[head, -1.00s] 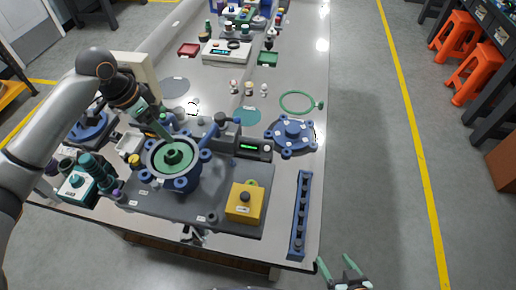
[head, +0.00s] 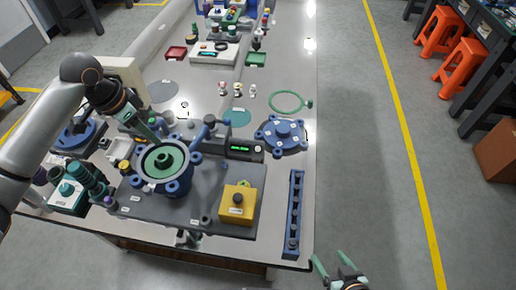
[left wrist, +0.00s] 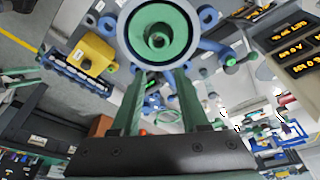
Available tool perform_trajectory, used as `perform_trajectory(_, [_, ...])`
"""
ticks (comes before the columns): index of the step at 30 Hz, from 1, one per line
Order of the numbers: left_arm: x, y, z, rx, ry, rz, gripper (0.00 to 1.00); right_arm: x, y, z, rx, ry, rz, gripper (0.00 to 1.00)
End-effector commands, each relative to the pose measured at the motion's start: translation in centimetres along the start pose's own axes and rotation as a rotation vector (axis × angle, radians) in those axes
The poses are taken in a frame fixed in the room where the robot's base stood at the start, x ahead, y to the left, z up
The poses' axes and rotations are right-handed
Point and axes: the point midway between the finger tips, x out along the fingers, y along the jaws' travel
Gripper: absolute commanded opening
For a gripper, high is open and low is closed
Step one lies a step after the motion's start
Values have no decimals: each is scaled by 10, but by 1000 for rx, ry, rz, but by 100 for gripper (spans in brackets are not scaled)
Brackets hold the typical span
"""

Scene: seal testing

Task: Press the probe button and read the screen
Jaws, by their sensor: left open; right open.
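A yellow box (head: 236,208) with a dark round button (head: 239,198) on top sits at the front right of the dark grey plate; it also shows in the left wrist view (left wrist: 92,56). A dark instrument with a lit green screen (head: 239,148) stands behind it; its reading is too small to make out. My left gripper (head: 156,137) is open over the far side of a blue round fixture with a green inside (head: 164,160). In the left wrist view its fingers (left wrist: 158,80) are apart and empty, with the fixture beyond. My right gripper (head: 332,262) is open and empty, off the table's front right.
A blue flanged cover (head: 282,135), a green ring (head: 287,101) and a blue slotted rail (head: 293,215) lie at the right. Orange displays (left wrist: 288,38) show in the left wrist view.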

Motion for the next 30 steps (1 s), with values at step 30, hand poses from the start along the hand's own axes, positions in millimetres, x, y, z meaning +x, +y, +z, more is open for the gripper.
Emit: perform_trajectory(30, [0, 0, 0, 0, 0, 0, 0, 0, 0, 0, 0, 0, 0, 77])
